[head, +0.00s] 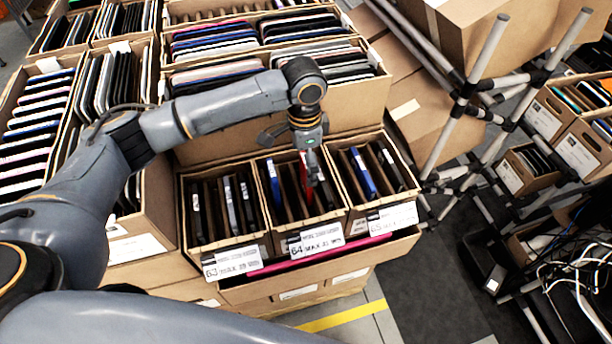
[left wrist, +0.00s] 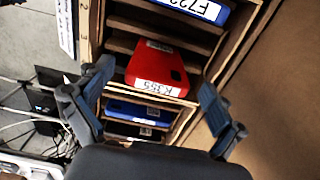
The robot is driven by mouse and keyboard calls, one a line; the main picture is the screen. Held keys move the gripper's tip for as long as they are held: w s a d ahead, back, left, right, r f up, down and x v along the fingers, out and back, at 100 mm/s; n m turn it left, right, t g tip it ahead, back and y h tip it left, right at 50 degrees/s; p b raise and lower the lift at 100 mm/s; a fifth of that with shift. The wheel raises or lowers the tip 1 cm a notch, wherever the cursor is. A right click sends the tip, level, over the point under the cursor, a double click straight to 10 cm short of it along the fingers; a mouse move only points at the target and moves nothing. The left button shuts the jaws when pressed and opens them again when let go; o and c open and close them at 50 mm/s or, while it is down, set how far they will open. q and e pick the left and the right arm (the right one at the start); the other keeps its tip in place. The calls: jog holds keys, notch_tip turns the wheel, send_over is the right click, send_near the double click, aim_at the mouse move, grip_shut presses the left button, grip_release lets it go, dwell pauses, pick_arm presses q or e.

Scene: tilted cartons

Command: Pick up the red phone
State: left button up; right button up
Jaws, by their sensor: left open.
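The red phone (head: 304,170) stands in a slot of the middle small carton, the one with the 64 label (head: 316,239). In the left wrist view the red phone (left wrist: 157,66) shows its edge with a white K 355 label. My left gripper (head: 314,178) is over this carton, close to the phone, and hides part of it in the head view. In the left wrist view its open fingers (left wrist: 155,80) are on either side of the phone, with visible gaps. My right gripper is not in view.
Blue phones stand in the same carton (head: 273,182) and in the right carton (head: 362,172). Dark phones fill the left carton (head: 231,207). Large cartons of devices rise behind. A metal pole frame (head: 470,100) stands at the right.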

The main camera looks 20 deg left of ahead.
pick_arm(q)
jog(key=shift+f+p, duration=0.6)
jog(key=shift+f, duration=0.2)
notch_tip(320, 180, down, 3)
jog(key=shift+d+f+p, duration=0.1)
jog(key=shift+d+p, duration=0.05)
jog(key=shift+p, duration=0.35)
jog(key=shift+f, duration=0.25)
jog(key=c, duration=1)
jog(key=shift+c, duration=1)
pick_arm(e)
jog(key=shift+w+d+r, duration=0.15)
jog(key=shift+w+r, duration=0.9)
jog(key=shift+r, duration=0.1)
